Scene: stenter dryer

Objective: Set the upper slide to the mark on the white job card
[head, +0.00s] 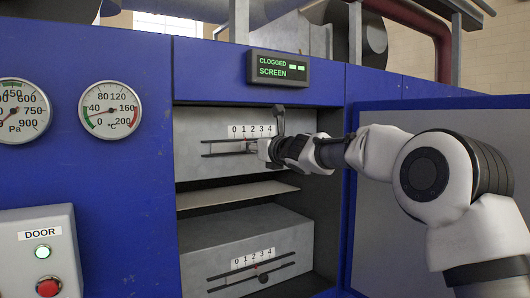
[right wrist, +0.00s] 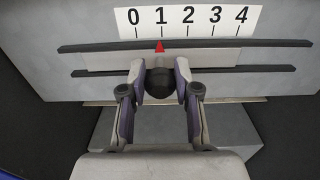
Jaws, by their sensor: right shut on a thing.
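The upper slide's scale (head: 251,131), marked 0 to 4, is on the grey upper box in the open bay. In the right wrist view the same scale (right wrist: 188,20) shows above two dark rails. The slide's red pointer (right wrist: 160,46) stands at 1. My right gripper (right wrist: 160,84) is shut on the slide's dark round knob (right wrist: 160,81), with one finger on each side. In the head view my right gripper (head: 264,148) reaches in from the right and hides the knob. My left gripper and the white job card are not in view.
A lower box carries a similar scale (head: 252,258) and a dark knob (head: 263,279). A shelf plate (head: 235,194) lies between the boxes. An open blue door (head: 440,105) stands right. A "CLOGGED SCREEN" display (head: 279,68) hangs above; gauges and a DOOR button box (head: 40,250) are left.

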